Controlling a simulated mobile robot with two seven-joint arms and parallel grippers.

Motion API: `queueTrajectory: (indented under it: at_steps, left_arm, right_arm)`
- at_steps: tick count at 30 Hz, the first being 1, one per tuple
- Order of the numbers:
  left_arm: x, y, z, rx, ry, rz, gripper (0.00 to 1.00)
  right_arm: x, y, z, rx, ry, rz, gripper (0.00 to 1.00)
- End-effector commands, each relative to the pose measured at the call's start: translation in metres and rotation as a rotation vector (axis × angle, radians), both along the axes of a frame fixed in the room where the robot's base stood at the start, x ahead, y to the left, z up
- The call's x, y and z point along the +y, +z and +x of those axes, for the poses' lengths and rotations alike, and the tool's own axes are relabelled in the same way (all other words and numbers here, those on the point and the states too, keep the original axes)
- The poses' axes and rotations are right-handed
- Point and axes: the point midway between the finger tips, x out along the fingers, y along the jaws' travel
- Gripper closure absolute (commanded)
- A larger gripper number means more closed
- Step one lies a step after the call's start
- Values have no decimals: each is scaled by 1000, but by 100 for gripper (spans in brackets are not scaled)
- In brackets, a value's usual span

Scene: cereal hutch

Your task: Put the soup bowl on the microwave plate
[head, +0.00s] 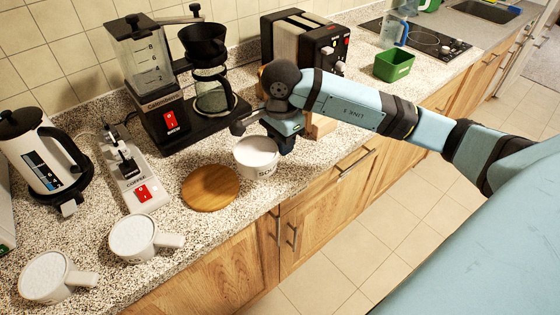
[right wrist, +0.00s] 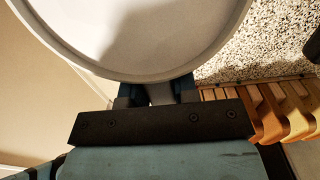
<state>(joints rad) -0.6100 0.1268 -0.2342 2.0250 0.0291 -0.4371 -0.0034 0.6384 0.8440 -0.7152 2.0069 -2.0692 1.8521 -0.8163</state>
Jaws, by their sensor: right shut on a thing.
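The white soup bowl (head: 256,158), with dark lettering on its side, is at my right gripper (head: 286,143) near the counter's front edge. The gripper is shut on the bowl's right side. In the right wrist view the bowl (right wrist: 150,35) fills the top of the picture, with the gripper (right wrist: 158,95) at its rim. The bowl looks upright and empty; I cannot tell whether it touches the counter. I see no microwave or microwave plate for certain. My left gripper is not in view.
A round wooden board (head: 211,188) lies left of the bowl. Two white mugs (head: 133,238) (head: 45,277) stand at the front left. A coffee machine (head: 160,90), a toaster (head: 300,45) and a green tub (head: 394,65) stand farther back. The speckled counter (head: 190,225) has bare space in front of the board.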

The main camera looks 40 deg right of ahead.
Motion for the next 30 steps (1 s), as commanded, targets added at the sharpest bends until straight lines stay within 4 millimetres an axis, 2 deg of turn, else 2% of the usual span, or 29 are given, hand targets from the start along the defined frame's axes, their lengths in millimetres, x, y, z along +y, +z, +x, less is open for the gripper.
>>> queueTrajectory:
  at_steps: [3, 10, 16, 28, 29, 30]
  left_arm:
    - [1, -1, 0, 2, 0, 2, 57]
    - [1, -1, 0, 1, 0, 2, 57]
    - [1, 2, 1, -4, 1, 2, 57]
    - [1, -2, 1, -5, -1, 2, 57]
    - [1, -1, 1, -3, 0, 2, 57]
    - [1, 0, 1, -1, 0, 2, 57]
  right_arm:
    - [0, -18, 0, 0, 1, 1, 100]
    - [0, -35, 0, 0, 1, 1, 100]
    - [0, -64, 0, 1, 0, 1, 100]
    - [0, -73, 0, -3, 2, 0, 100]
    - [0, -73, 0, -2, 1, 0, 70]
    - [0, -71, 0, -2, 1, 0, 61]
